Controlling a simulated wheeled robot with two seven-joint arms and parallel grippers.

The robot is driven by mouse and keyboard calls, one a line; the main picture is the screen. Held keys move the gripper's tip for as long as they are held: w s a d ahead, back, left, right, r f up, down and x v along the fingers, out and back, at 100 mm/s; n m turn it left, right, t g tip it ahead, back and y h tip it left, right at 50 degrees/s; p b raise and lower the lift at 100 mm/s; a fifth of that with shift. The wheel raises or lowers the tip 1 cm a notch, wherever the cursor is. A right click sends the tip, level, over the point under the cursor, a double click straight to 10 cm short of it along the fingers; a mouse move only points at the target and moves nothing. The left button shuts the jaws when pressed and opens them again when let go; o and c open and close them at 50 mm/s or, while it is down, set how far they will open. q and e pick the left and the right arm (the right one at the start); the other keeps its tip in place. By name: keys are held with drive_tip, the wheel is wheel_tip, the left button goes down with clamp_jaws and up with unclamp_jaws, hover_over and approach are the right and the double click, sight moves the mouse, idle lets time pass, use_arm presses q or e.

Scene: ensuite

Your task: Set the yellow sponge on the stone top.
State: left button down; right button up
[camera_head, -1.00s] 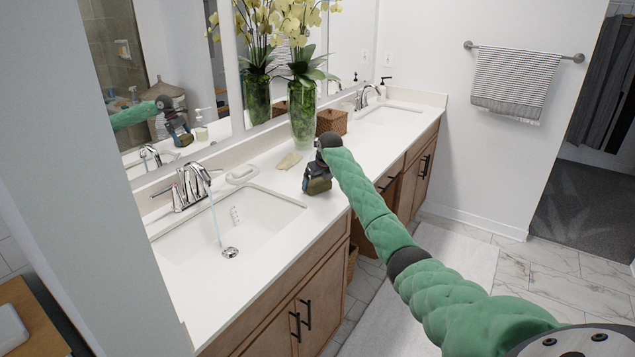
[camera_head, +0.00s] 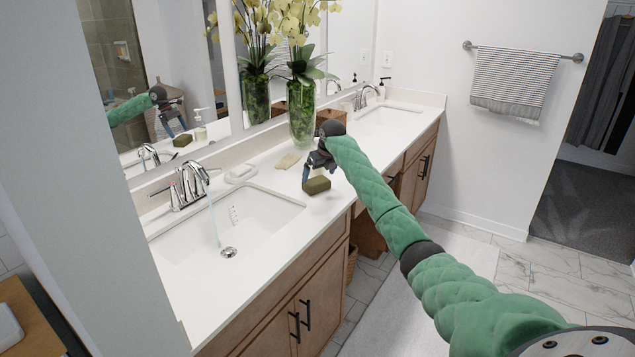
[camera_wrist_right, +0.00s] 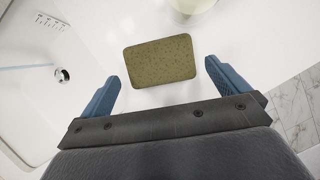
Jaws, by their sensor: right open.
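The yellow sponge (camera_head: 317,185) is an olive-yellow speckled block. It lies flat on the white stone top (camera_head: 262,250), to the right of the near sink and close to the counter's front edge. In the right wrist view the sponge (camera_wrist_right: 160,60) lies beyond the fingertips, with a gap on both sides. My right gripper (camera_head: 319,168) is open and empty just above and behind the sponge; its blue fingers (camera_wrist_right: 162,76) stand wide apart in the wrist view. My left gripper is not in view.
The near sink (camera_head: 225,232) has running water from its faucet (camera_head: 187,185). A mirror is behind.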

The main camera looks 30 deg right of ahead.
drive_tip(key=shift+b+v, duration=0.3)
drive_tip(key=shift+v, duration=0.85)
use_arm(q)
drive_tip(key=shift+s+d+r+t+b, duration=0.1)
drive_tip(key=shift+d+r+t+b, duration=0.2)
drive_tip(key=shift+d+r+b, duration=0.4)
use_arm(e)
drive_tip(key=shift+v, duration=2.6)
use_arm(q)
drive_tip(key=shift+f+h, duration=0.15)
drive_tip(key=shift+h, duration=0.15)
